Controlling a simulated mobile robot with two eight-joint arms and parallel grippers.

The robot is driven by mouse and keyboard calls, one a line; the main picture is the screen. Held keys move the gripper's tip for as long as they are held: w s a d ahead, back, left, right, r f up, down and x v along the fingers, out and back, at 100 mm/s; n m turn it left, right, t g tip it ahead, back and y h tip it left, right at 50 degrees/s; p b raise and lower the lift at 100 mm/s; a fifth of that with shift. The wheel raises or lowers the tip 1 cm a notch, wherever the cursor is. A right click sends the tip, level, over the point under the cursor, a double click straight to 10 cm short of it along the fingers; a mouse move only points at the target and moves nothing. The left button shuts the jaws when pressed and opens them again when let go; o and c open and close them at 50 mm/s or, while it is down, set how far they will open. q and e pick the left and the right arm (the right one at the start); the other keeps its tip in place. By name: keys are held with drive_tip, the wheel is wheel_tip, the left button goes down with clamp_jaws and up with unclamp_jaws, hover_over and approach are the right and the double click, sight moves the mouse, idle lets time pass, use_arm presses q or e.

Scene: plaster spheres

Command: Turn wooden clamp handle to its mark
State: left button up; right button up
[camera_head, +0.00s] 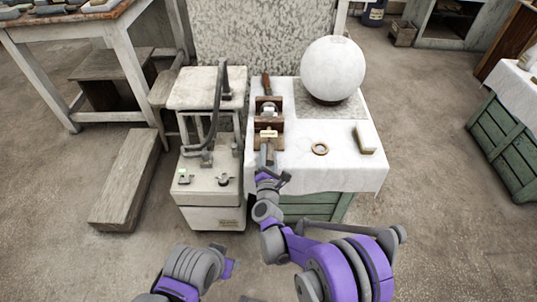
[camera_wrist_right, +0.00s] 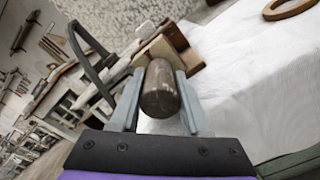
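The wooden clamp (camera_head: 262,104) lies along the left side of the white-covered table, with brown blocks and a brown grip at its far end. A rounded dark brown handle end (camera_wrist_right: 161,92) points toward the right wrist camera. My right gripper (camera_head: 268,158) is at the clamp's near end. In the right wrist view, its two grey fingers (camera_wrist_right: 160,78) lie along both sides of the handle end and appear shut on it. A pale patch (camera_head: 268,133) shows on the clamp; I cannot make out a mark. My left arm shows at the bottom, but its gripper is not visible.
A large white sphere (camera_head: 333,68) stands at the table's back right. A ring (camera_head: 320,149) and a pale block (camera_head: 365,138) lie on the white cloth (camera_head: 300,172). A grey machine (camera_head: 213,182) with a tall dark lever (camera_head: 219,112) stands close left of the clamp.

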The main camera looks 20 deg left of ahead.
drive_tip(key=o, duration=0.4)
drive_tip(key=shift+c, duration=0.2)
drive_tip(key=p+v, duration=0.2)
drive_tip(key=v, duration=0.9)
drive_tip(key=shift+w, duration=0.1)
